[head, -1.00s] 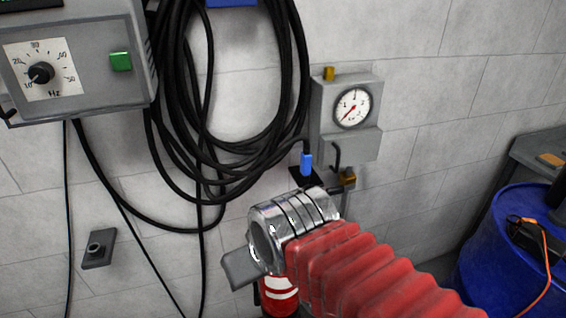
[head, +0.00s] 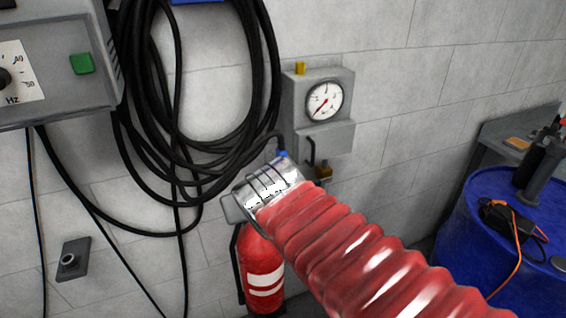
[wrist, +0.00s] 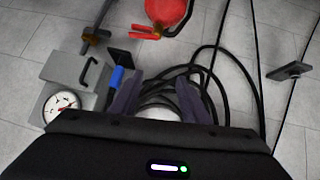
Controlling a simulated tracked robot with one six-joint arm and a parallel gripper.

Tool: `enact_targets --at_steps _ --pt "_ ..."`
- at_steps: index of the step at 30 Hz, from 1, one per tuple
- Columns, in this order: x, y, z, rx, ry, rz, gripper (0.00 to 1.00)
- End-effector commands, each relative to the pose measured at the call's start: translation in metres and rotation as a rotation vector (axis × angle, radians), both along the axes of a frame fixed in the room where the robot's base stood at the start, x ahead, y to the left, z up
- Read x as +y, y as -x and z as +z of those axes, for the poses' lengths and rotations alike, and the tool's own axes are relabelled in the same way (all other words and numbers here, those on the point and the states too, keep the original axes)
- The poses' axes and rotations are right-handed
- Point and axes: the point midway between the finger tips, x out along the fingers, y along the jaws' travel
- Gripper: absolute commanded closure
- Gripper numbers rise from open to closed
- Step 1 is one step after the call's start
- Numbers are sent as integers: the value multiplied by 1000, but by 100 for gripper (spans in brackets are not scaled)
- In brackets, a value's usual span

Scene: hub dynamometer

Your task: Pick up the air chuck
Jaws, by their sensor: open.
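The air chuck (wrist: 116,77) is a blue fitting at the end of a black hose. In the wrist view it sits by a dark bracket beside the grey gauge box, just left of the left finger. In the head view only a small blue part of the air chuck (head: 282,154) shows above my silver wrist; the rest is hidden behind it. My gripper (wrist: 160,97) is open, its two dark fingers apart with hose loops seen between and beyond them. The chuck is outside the gap. I cannot tell how far off it is in depth.
The gauge box (head: 340,138) and coiled black hose (head: 137,130) hang on the wall. A red fire extinguisher (head: 262,262) stands below my wrist. A grey control box (head: 50,45) is at left; a blue drum (head: 470,235) is at right.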

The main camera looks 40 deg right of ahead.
Motion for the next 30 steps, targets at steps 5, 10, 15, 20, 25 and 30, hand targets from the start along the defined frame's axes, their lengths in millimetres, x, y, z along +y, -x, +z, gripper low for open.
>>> enact_targets --at_steps 5,10,15,20,25,30 --pt "-58 -36 29 -169 83 -71 58" --pt "-96 -64 53 -310 126 -64 58" --pt "-122 -83 66 -418 134 -11 58" --pt "-139 -88 55 -462 85 58 58" --pt "-154 -68 14 -431 18 64 58" --pt "-157 -59 -2 -418 -16 67 58"
